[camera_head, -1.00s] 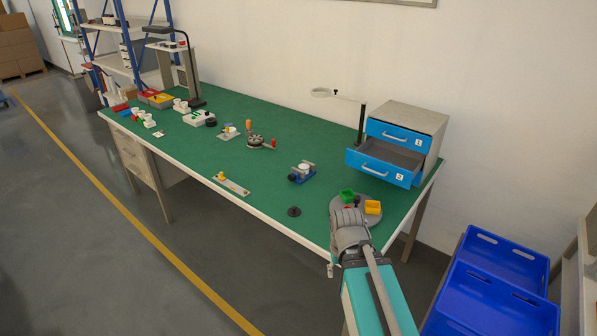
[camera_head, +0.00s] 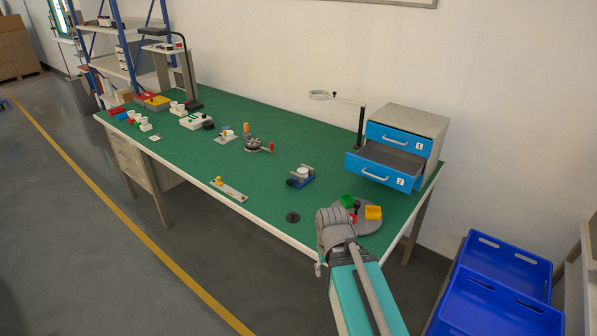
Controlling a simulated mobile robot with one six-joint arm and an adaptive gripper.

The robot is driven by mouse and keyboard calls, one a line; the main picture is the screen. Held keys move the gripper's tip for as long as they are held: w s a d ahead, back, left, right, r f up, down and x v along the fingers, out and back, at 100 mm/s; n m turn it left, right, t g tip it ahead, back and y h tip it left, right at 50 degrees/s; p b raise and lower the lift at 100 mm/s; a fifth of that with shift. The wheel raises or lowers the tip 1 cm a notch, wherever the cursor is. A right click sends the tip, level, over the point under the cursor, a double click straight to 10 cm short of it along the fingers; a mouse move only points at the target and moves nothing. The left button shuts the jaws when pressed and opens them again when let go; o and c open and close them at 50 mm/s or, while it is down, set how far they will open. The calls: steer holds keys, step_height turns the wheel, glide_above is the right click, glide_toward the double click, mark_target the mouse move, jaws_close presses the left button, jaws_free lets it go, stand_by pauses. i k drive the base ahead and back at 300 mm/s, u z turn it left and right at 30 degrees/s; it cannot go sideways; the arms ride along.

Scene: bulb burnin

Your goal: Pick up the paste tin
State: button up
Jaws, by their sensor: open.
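I cannot make out for certain which object is the paste tin. A small flat black disc (camera_head: 293,217) lies near the table's front edge; it is too small to tell if it is a tin. My gripper (camera_head: 329,218) is at the front edge, a little right of the disc and apart from it. It is seen from behind, with its fingertips mostly hidden. I see nothing held in it.
A blue vise-like fixture (camera_head: 301,176) holds a white round piece. A blue drawer cabinet (camera_head: 405,145) with an open lower drawer and a ring lamp (camera_head: 361,125) stand at the back right. Blue crates (camera_head: 497,290) are right of the table.

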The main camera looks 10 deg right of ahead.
mark_target(304, 172)
steer(key=i, duration=0.85)
steer(key=z, duration=0.05)
